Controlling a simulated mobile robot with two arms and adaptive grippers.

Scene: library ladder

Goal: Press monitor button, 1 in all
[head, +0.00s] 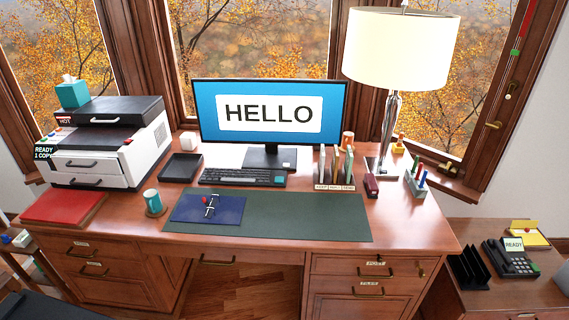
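The monitor (209,100) stands upright at the back middle of the desk. Its screen is lit blue and shows the word HELLO on a white panel. Its dark stand (262,157) rests on the desk behind the keyboard (240,178). A small pale mark shows on the right of the stand's base; I cannot tell whether it is a button. No button is clear on the monitor's thin dark frame. Neither of my grippers is in view.
A printer (90,160) fills the desk's left. A tall lamp (388,130), upright files (335,168) and a pen holder (415,182) stand at the right. The green mat's right half (310,215) is clear.

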